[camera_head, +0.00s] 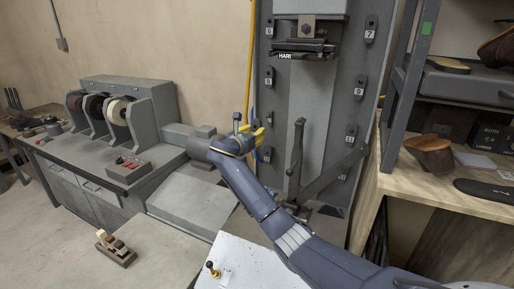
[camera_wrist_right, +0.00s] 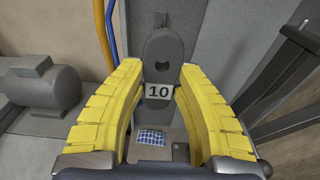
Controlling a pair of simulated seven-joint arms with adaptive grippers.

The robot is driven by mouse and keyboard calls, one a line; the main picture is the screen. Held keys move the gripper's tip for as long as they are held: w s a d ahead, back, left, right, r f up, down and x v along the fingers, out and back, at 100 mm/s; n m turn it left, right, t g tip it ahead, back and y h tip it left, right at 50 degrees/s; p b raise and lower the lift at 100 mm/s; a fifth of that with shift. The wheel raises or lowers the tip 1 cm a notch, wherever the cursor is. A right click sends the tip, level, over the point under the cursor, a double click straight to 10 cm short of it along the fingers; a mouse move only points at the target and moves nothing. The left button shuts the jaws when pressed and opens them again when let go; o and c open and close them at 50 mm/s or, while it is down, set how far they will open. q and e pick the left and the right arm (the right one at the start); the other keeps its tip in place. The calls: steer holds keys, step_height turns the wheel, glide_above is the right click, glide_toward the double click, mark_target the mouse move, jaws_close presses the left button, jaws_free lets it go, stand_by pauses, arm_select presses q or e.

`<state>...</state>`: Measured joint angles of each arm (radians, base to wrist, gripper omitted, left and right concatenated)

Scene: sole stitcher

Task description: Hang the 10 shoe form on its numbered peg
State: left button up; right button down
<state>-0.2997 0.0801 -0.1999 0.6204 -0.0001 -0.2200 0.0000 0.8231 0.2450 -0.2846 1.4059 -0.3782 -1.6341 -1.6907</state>
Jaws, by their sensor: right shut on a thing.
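My right gripper (camera_head: 257,138) is at the left side of the grey machine column. In the right wrist view its yellow fingers (camera_wrist_right: 161,70) are on either side of a dark grey rounded shoe form (camera_wrist_right: 161,52), and it is shut on this form. A white plate marked 10 (camera_wrist_right: 159,91) shows at the form's lower end, between the fingers. A small dark peg (camera_wrist_right: 160,20) shows at its upper end, against the column. I cannot tell whether the form bears on the peg. My left gripper is out of view.
Other dark forms with number plates hang on the column, such as 8 (camera_head: 268,78) and 9 (camera_head: 360,88). A yellow pipe (camera_head: 250,60) runs beside the column. A grey motor (camera_wrist_right: 40,85) is at left. A wooden shelf (camera_head: 450,195) stands at right.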

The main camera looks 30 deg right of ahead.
steer(key=shift+w+t+h, duration=0.1)
steer(key=shift+t+h, duration=0.2)
steer(key=shift+h, duration=0.1)
steer(key=shift+w+d, duration=0.1)
steer(key=shift+d, duration=0.05)
glide_toward(270, 119)
steer(key=shift+x, duration=1.9)
steer(key=shift+x, duration=1.75)
stand_by(1.7)
steer(key=shift+w, duration=0.1)
steer(key=c, duration=0.9)
jaws_free()
steer(key=shift+f, duration=0.1)
